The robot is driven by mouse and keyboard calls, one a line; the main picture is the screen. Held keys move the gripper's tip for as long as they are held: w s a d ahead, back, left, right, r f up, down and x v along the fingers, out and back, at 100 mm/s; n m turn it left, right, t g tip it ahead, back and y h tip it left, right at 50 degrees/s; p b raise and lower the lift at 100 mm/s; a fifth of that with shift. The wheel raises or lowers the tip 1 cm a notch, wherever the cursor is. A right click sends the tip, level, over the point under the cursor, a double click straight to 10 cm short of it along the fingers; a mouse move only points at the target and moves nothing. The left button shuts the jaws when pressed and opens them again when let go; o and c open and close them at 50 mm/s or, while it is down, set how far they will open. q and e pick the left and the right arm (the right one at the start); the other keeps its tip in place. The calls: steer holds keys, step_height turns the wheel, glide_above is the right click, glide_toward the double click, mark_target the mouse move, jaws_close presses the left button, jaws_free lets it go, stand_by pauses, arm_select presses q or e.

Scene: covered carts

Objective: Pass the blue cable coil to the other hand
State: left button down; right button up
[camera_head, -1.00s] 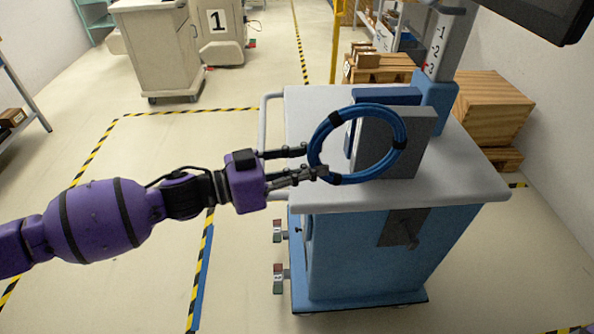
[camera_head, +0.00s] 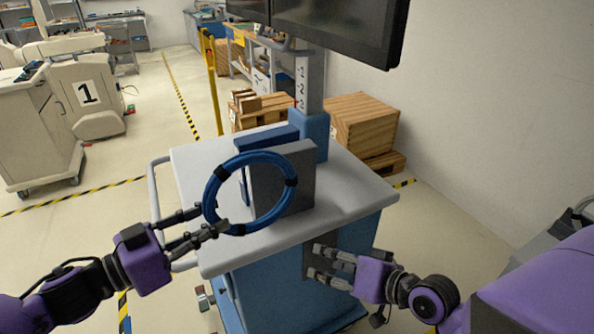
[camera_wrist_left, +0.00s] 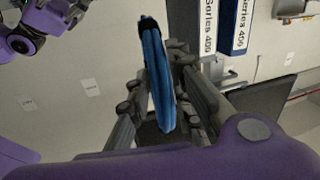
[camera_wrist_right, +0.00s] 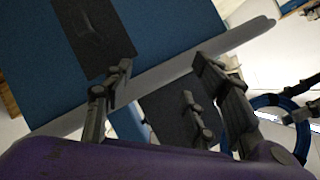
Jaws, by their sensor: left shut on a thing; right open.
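The blue cable coil (camera_head: 212,189) is a ring with black bands, held upright above the cart's left front part in the head view. My left gripper (camera_head: 213,219) is shut on the lower left of the coil. The coil also shows edge-on between the left fingers in the left wrist view (camera_wrist_left: 157,75). My right gripper (camera_head: 318,262) is open and empty, in front of the cart's front face, below and to the right of the coil. In the right wrist view the coil (camera_wrist_right: 266,101) shows at the right, outside the right fingers (camera_wrist_right: 160,80).
The cart (camera_head: 345,200) has a grey top and blue body. A grey block (camera_head: 300,175) and blue binders (camera_head: 265,137) stand behind the coil. A post (camera_head: 308,95) carries a monitor (camera_head: 345,25). Wooden crates (camera_head: 362,125) stand behind the cart.

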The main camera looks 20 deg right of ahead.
steer(key=w+a+r+y, duration=0.2)
steer(key=r, duration=0.6)
steer(key=w+a+r+y, duration=0.1)
steer(key=w+r+y, duration=0.1)
steer(key=r, duration=0.6)
steer(key=n+g+y, duration=0.2)
steer(key=y, duration=0.2)
glide_toward(232, 172)
steer(key=x, duration=1)
steer(key=shift+w+d+f, duration=0.1)
steer(key=shift+w+f, duration=0.35)
steer(key=shift+w, duration=0.2)
arm_select(q)
steer(key=shift+r, duration=0.1)
arm_select(e)
steer(key=shift+c, duration=0.4)
steer(key=shift+f, duration=0.1)
jaws_close()
arm_select(q)
steer(key=c, duration=1.8)
jaws_free()
steer(key=o, duration=0.3)
